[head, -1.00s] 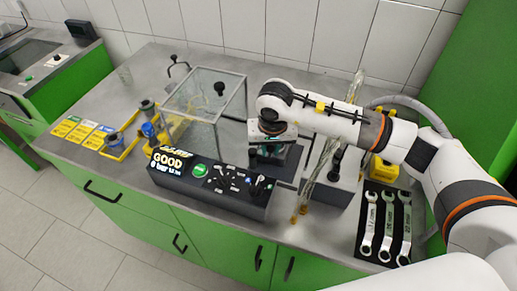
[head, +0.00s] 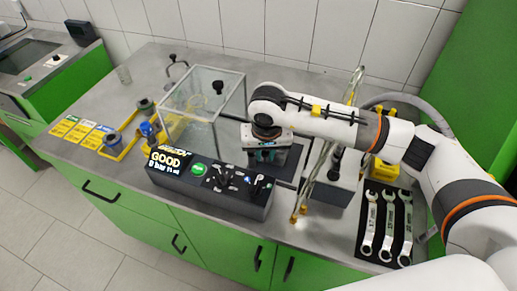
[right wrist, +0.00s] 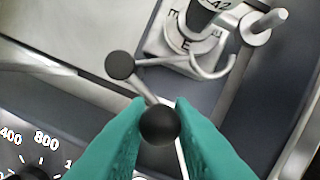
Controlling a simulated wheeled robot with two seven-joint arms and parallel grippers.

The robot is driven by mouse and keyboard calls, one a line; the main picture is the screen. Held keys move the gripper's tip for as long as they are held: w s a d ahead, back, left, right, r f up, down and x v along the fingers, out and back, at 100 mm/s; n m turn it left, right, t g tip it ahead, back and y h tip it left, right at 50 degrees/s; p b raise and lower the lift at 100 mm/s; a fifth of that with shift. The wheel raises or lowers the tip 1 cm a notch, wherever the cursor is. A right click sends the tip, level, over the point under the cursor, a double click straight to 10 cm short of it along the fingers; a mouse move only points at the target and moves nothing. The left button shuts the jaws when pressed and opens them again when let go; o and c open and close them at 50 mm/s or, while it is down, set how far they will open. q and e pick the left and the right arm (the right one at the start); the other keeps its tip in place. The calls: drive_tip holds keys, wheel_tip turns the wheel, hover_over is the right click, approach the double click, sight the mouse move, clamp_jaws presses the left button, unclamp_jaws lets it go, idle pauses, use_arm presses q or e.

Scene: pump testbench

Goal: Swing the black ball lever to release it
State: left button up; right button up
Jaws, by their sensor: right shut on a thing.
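The black ball of the lever (right wrist: 159,125) sits between the two teal fingertips of my right gripper (right wrist: 158,130) in the right wrist view. The fingers are shut on it. A thin metal arm runs up from it toward a second black ball (right wrist: 120,65), which stands clear of the fingers. Just beyond is a round metal fixture (right wrist: 190,45) with lettering and a curved metal hook. In the head view my right gripper (head: 268,157) is low behind the control box, and it hides the lever there. My left gripper is not in view.
The black control box (head: 215,188) with a lit display reading "GOOD" is in front of the gripper. A clear box (head: 202,105) stands to its left. A tall clear piece (head: 325,155) and several wrenches (head: 388,225) are to the right.

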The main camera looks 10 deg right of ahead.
drive_tip(key=shift+a, duration=0.5)
drive_tip(key=shift+s+a+b, duration=0.1)
drive_tip(key=shift+a+b, duration=0.35)
drive_tip(key=shift+a, duration=0.3)
drive_tip(key=shift+a+b, duration=0.5)
drive_tip(key=shift+a, duration=0.1)
drive_tip(key=shift+f, duration=0.1)
